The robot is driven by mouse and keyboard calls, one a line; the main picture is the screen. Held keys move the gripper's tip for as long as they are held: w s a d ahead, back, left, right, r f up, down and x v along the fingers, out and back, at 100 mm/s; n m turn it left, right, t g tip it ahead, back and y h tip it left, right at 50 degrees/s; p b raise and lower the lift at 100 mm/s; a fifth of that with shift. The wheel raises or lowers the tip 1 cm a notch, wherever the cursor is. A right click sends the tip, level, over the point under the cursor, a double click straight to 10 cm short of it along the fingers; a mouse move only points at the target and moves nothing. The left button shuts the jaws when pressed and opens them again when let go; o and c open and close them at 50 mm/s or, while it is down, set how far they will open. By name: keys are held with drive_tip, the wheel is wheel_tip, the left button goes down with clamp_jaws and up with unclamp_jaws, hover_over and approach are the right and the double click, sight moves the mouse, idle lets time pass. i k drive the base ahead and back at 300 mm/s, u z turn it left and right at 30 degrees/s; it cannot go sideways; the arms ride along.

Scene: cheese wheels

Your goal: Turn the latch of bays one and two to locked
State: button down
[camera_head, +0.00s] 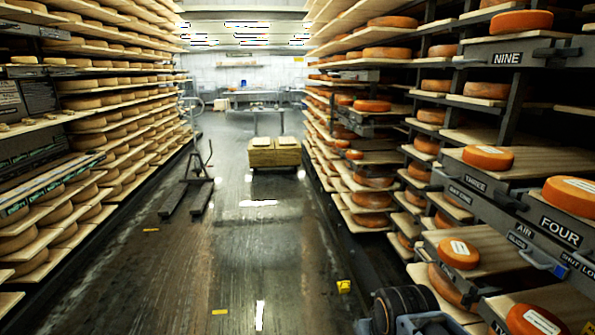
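On the right-hand rack, a small plate that seems to read "BAY ONE" (460,194) sits just under the plate "THREE" (475,180). A dark latch-like handle (509,201) sticks out to the right of these plates. I make out no plate for bay two. Part of my arm shows at the bottom edge; my gripper's fingers are not visible.
Orange cheese wheels (459,253) lie on boards along the right rack. Plates "FOUR" (560,231) and "NINE" (507,58) mark other bays. The left rack (100,120) is full of cheeses.

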sight(467, 299)
drive_tip(key=z, duration=1.3)
drive_tip(key=k, duration=0.6)
drive_tip(key=u, duration=0.95)
drive_tip(key=i, duration=1)
